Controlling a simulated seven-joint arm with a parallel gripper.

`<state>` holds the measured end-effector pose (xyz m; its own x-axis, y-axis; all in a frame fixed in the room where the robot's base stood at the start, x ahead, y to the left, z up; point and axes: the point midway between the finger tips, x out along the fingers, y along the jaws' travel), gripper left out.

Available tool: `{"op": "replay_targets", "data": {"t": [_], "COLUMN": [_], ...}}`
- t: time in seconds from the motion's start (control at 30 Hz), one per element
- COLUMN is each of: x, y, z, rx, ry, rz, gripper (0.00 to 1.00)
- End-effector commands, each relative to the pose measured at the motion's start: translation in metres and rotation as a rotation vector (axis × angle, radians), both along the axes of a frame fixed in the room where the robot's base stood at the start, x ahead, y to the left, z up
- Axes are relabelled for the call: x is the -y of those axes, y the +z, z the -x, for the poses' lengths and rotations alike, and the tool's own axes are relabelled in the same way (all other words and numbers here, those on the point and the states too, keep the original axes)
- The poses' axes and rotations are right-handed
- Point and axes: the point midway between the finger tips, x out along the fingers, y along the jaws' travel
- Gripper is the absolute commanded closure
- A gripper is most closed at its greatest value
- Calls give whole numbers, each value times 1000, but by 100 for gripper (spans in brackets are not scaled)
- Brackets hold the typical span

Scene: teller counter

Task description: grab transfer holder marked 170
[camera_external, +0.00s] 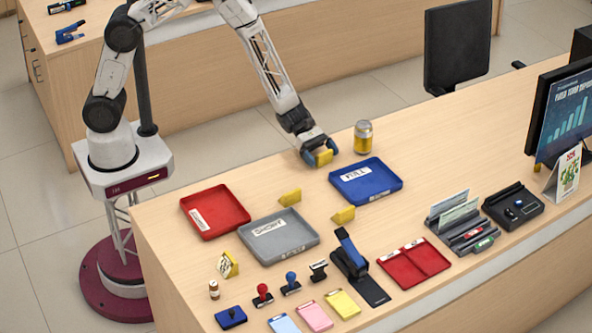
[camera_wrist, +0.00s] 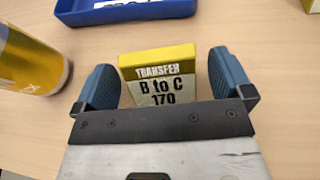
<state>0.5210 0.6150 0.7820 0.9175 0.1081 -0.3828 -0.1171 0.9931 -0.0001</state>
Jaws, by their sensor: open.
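The transfer holder marked "TRANSFER B to C 170" (camera_wrist: 158,77) is a small yellow piece with a pale printed face. It stands on the counter between the two blue fingers of my gripper (camera_wrist: 163,85) in the wrist view. The fingers are open, one on each side, with a gap to the holder on both sides. In the external view my gripper (camera_external: 321,156) is low over the counter, and the yellow holder (camera_external: 324,157) shows partly between its fingers. The holder's lower part is hidden by the gripper body in the wrist view.
A yellow can (camera_external: 363,137) stands close beside my gripper, at the left in the wrist view (camera_wrist: 28,62). A blue tray (camera_external: 394,184) lies just beyond. Other yellow holders (camera_external: 290,198) (camera_external: 343,215), a grey tray (camera_external: 308,245) and a red tray (camera_external: 240,220) are nearby.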

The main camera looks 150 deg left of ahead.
Motion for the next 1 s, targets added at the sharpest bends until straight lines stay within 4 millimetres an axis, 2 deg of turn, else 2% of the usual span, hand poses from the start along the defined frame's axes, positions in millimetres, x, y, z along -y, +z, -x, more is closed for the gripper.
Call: {"op": "replay_targets", "data": {"t": [0.17,0.67,1.0], "x": [-1,-1,-1], "y": [-2,-2,-2], "z": [-6,-6,-6], "rx": [0,0,0], "ry": [1,1,1], "rz": [0,0,0], "gripper": [2,2,53]}}
